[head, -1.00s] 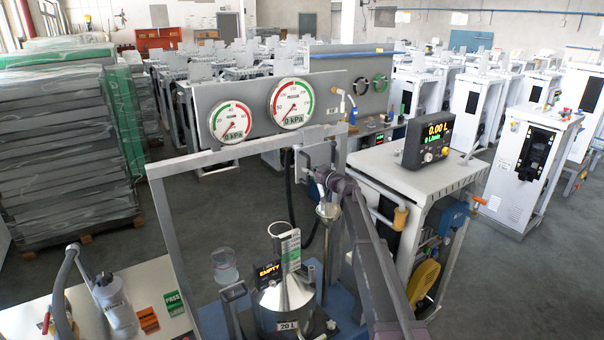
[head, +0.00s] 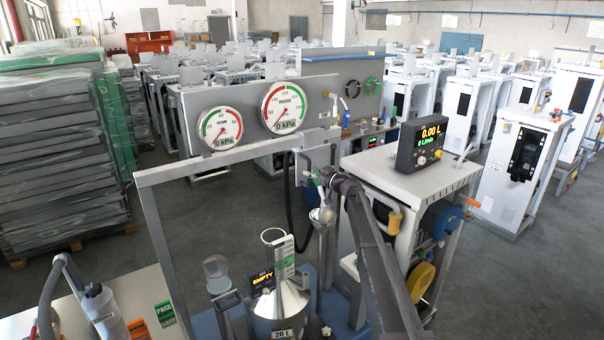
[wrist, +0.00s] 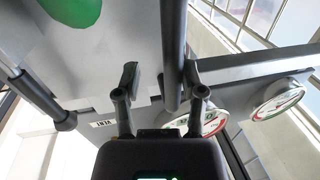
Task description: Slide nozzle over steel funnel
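A tall steel funnel (head: 323,216) stands upright right of the steel 20 L can in the head view. My gripper (head: 318,180) is just above it at the end of my dark arm, small and partly hidden by the arm. In the wrist view my gripper (wrist: 161,85) has its two fingers apart. A dark grey tube (wrist: 172,50) shows at the gap, close to the right finger and clear of the left one. I cannot tell whether this tube is the nozzle, or whether it touches the finger. No nozzle can be made out surely in the head view.
The 20 L can (head: 282,312) with an "EMPTY" display stands at the front. A grey frame (head: 150,225) and a gauge panel (head: 190,112) surround this spot. A white dispenser cabinet (head: 375,165) stands at right. A "VENT" label (wrist: 104,123) shows in the wrist view.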

